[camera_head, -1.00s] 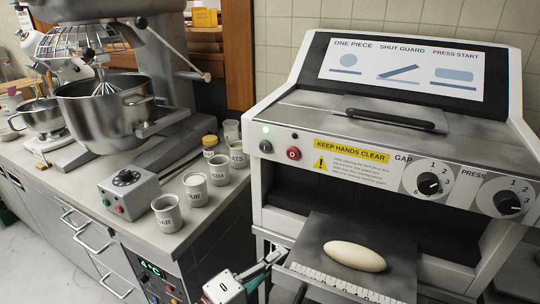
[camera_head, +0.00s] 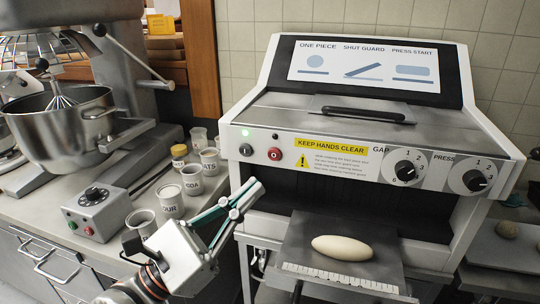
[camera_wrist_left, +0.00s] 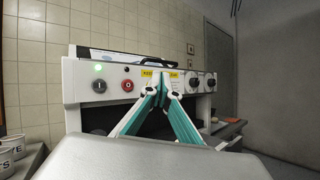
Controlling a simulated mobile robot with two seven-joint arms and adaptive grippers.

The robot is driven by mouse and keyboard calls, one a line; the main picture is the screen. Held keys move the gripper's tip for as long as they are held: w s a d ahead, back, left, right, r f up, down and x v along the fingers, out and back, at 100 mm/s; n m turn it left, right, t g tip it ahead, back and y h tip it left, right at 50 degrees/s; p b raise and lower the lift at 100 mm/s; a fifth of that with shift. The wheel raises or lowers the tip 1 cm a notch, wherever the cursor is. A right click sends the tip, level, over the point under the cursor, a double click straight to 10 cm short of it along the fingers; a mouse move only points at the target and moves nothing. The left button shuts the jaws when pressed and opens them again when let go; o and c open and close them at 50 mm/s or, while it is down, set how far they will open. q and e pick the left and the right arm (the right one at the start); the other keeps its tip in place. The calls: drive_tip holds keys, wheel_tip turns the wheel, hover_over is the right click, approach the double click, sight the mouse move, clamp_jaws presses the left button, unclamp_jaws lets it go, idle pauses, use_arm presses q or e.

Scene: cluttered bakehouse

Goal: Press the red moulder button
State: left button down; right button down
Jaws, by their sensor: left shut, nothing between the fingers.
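The moulder (camera_head: 350,113) is a white and grey machine. Its red button (camera_head: 275,154), marked O, sits on the left of the front panel, and also shows in the left wrist view (camera_wrist_left: 127,86). A dark button (camera_head: 246,150) marked I is left of it, under a lit green lamp (camera_head: 246,132). My left gripper (camera_head: 257,188) is shut and empty, in front of the machine and below the red button in the head view. In the left wrist view its fingertips (camera_wrist_left: 161,84) appear right of the red button, apart from it. My right gripper is not in view.
A pale dough piece (camera_head: 342,248) lies on the moulder's infeed plate (camera_head: 300,232). Two knobs (camera_head: 409,166) are on the panel's right. Labelled cups (camera_head: 169,200), a control box (camera_head: 97,207) and a mixer (camera_head: 67,130) crowd the left counter.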

sight(274, 155)
use_arm(q)
drive_tip(key=w+d+b, duration=0.2)
drive_tip(key=w, duration=0.6)
drive_tip(key=shift+w+d, duration=0.25)
drive_tip(key=shift+d, duration=0.1)
drive_tip(key=shift+w, duration=0.15)
idle(1.4)
drive_tip(key=shift+w+d+b, duration=0.15)
drive_tip(key=shift+w+b, duration=0.1)
drive_tip(key=shift+b, duration=0.05)
drive_tip(key=shift+w+d, duration=0.1)
drive_tip(key=shift+w, duration=0.3)
idle(0.7)
drive_tip(key=shift+s, duration=0.1)
drive_tip(key=shift+s+a, duration=0.25)
drive_tip(key=shift+s, duration=0.45)
